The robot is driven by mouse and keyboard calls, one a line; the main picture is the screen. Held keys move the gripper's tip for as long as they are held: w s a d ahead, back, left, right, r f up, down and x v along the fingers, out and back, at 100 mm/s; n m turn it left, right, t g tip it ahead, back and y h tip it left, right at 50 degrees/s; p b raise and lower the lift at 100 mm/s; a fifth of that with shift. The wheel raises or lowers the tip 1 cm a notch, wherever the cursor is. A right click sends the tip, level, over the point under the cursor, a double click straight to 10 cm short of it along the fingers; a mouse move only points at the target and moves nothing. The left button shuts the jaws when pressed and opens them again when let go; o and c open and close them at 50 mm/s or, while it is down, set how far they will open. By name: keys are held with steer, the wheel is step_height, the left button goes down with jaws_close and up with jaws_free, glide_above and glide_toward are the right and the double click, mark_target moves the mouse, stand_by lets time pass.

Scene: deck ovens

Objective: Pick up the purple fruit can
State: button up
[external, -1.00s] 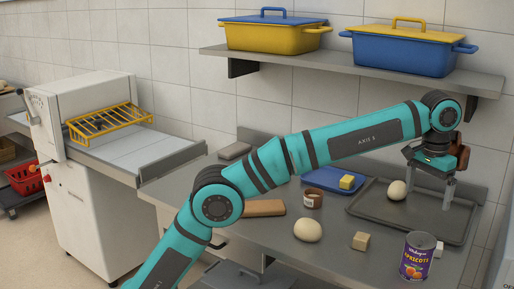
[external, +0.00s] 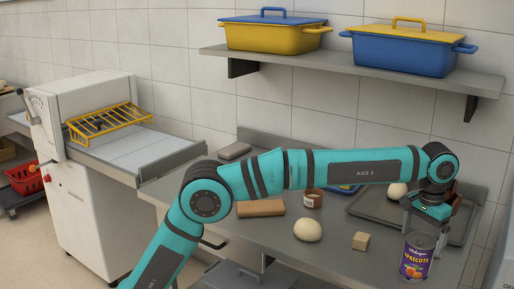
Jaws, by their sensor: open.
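The purple fruit can (external: 417,257), with a silver lid and an apricot label, stands upright near the front right of the steel counter. My gripper (external: 428,228) points down just behind and above the can. The can partly hides its fingers, so I cannot tell whether they touch it. The gripper is open and nothing shows between its fingers.
A dark tray (external: 368,212) with a dough ball (external: 397,192) lies behind the can. Another dough ball (external: 308,230), a small beige block (external: 361,241), a brown jar (external: 313,198) and a wooden block (external: 261,208) stand to the left. A shelf (external: 350,69) hangs above.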

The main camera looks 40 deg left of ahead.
mark_target(419, 252)
steer(key=shift+s+f, duration=0.15)
steer(key=shift+f, duration=2.6)
steer(key=shift+c, duration=0.4)
steer(key=c, duration=1.4)
